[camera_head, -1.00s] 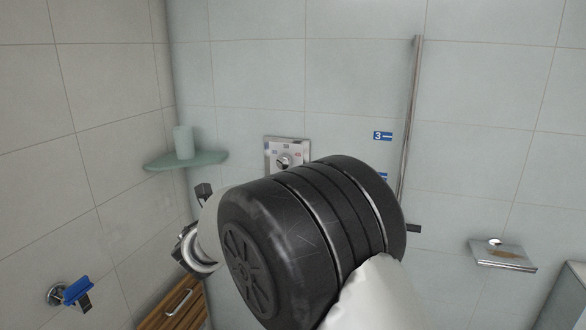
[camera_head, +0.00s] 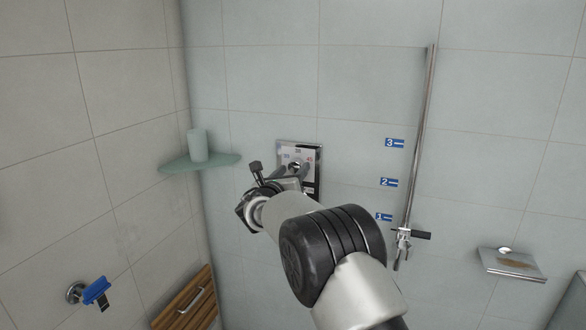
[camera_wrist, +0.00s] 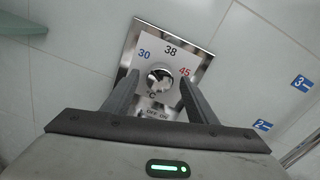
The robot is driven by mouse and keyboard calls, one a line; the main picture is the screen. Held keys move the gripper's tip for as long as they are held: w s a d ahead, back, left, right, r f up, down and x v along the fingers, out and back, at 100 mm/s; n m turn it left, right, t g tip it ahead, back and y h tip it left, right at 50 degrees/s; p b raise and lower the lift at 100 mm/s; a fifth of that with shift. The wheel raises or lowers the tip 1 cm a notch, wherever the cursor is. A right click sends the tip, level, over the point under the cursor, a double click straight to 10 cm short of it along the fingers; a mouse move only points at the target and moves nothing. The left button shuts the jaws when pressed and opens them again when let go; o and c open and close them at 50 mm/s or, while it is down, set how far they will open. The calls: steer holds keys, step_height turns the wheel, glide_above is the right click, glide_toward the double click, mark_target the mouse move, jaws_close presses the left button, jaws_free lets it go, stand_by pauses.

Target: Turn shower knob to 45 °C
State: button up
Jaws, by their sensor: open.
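The shower control plate (camera_head: 308,152) is a shiny metal square on the back wall, partly hidden by my arm in the head view. In the wrist view the plate (camera_wrist: 200,48) shows 30 in blue, 38 in dark print and 45 in red around a round chrome knob (camera_wrist: 160,78). An OFF ON label sits below the knob. My gripper (camera_wrist: 156,84) is open, with one finger on each side of the knob in the picture. I cannot tell whether the fingers touch it. In the head view my gripper (camera_head: 290,172) is in front of the plate.
A glass corner shelf (camera_head: 185,164) with a cup (camera_head: 197,145) is at left. A vertical rail (camera_head: 421,130) with a shower holder stands right of the plate, beside blue labels 1 to 3. A soap dish (camera_head: 511,263) is at right, a wooden seat (camera_head: 185,302) low left.

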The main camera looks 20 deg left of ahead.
steer(key=shift+w, duration=0.25)
steer(key=c, duration=1.1)
steer(key=shift+o, duration=0.2)
